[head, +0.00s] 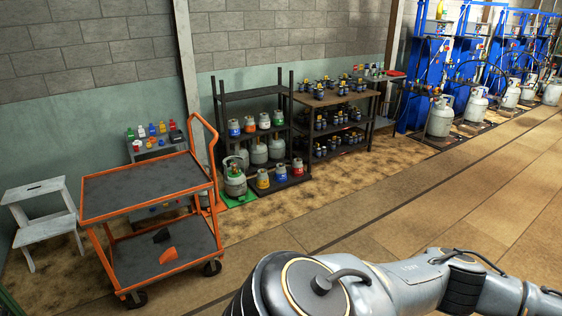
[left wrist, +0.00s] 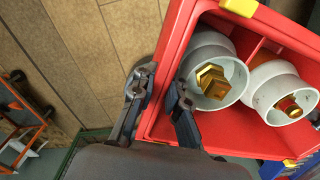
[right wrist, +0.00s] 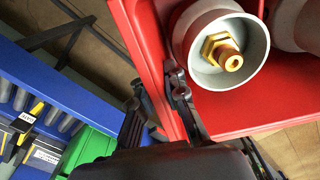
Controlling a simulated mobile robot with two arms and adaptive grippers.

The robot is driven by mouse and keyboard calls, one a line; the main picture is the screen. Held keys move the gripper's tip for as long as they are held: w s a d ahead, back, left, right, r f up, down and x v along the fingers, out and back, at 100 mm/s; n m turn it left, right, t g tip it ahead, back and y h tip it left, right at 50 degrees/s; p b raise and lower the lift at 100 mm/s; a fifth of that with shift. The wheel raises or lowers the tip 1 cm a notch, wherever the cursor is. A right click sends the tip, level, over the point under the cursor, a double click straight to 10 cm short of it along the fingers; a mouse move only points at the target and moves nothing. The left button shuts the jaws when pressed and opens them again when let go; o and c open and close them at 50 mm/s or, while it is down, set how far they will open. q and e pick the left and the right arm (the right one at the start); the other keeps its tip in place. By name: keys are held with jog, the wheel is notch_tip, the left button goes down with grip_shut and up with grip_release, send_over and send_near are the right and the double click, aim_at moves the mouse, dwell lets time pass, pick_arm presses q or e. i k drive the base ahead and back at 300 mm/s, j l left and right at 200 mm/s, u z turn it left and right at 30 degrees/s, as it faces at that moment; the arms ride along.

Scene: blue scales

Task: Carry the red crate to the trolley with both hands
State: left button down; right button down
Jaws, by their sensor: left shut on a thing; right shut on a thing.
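The red crate (left wrist: 164,62) is in the left wrist view, with grey-white gas cylinders (left wrist: 213,68) with brass valves standing in it. My left gripper (left wrist: 160,84) is shut on one wall of the crate. The crate (right wrist: 148,48) also fills the upper right of the right wrist view, with a cylinder (right wrist: 222,45) inside. My right gripper (right wrist: 157,92) is shut on its wall. The crate and both grippers are out of the head view. The orange trolley (head: 150,181) with two dark shelves stands at the left in the head view. Its top shelf is empty.
A white step stool (head: 45,218) stands left of the trolley. Shelves with cylinders (head: 258,95) stand behind it. A blue rack (right wrist: 60,95) is beside my right gripper. Tan floor (head: 400,185) is open at centre and right.

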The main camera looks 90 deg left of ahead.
aim_at(145, 181)
jog(key=u, duration=3.05)
jog(key=i+j+u, duration=0.25)
jog(key=i+u, duration=0.15)
jog(key=i+j, duration=0.2)
jog(key=i, duration=0.3)
jog(key=i+j, duration=0.25)
jog(key=i, duration=0.25)
jog(key=i+j, duration=0.2)
jog(key=i, duration=0.3)
jog(key=i+j, duration=0.25)
jog(key=i, duration=0.25)
jog(key=i+j, duration=0.2)
jog(key=i, duration=0.3)
